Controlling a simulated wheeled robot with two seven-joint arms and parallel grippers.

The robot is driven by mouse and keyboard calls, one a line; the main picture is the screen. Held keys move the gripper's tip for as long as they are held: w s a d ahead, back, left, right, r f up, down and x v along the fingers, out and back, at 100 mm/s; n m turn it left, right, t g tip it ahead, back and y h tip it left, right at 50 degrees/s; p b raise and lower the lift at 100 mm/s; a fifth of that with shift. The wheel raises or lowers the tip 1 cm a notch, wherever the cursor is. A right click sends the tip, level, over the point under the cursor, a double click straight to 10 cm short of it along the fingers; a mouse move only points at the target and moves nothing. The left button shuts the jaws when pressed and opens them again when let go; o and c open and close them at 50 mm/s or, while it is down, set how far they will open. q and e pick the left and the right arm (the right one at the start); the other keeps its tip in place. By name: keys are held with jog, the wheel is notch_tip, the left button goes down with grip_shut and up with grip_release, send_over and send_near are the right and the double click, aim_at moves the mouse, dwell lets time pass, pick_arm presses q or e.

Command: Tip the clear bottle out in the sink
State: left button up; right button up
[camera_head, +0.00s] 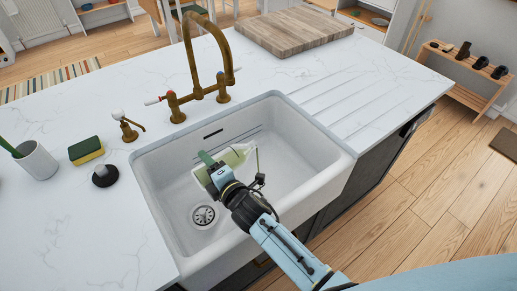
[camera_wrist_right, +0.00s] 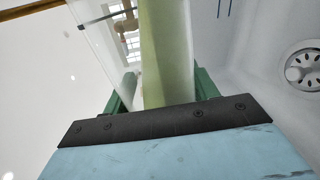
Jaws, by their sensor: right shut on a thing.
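The clear bottle (camera_head: 240,153), with a pale yellow-green look, is over the basin of the white sink (camera_head: 330,160). It looks tipped well over toward its side in the head view. My right gripper (camera_head: 212,166) is shut on it and partly hides it. In the right wrist view the bottle (camera_wrist_right: 166,50) stands between the two green fingers of the gripper (camera_wrist_right: 160,88). I cannot tell whether any liquid is left in it or running out. My left gripper is not in view.
A brass tap (camera_head: 197,85) rises behind the sink. The drain (camera_head: 203,215) is in the basin floor, left of my gripper. A sponge (camera_head: 86,150), a white cup (camera_head: 36,161) and a black stopper-like piece (camera_head: 104,175) stand left. A wooden board (camera_head: 293,31) lies behind.

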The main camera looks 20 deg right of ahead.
jog(key=shift+w+d+r+m+p, duration=0.15)
jog(key=shift+r+m+p, duration=0.85)
jog(key=shift+r+p, duration=0.7)
dwell(0.6)
jog(key=shift+d+r+m+y+p, duration=0.2)
jog(key=shift+r+m+p, duration=0.25)
jog(key=shift+p, duration=0.35)
jog(key=shift+d+r+m+y+p, duration=0.1)
jog(key=shift+r+m+y+p, duration=0.1)
jog(key=shift+r+m+p, duration=0.4)
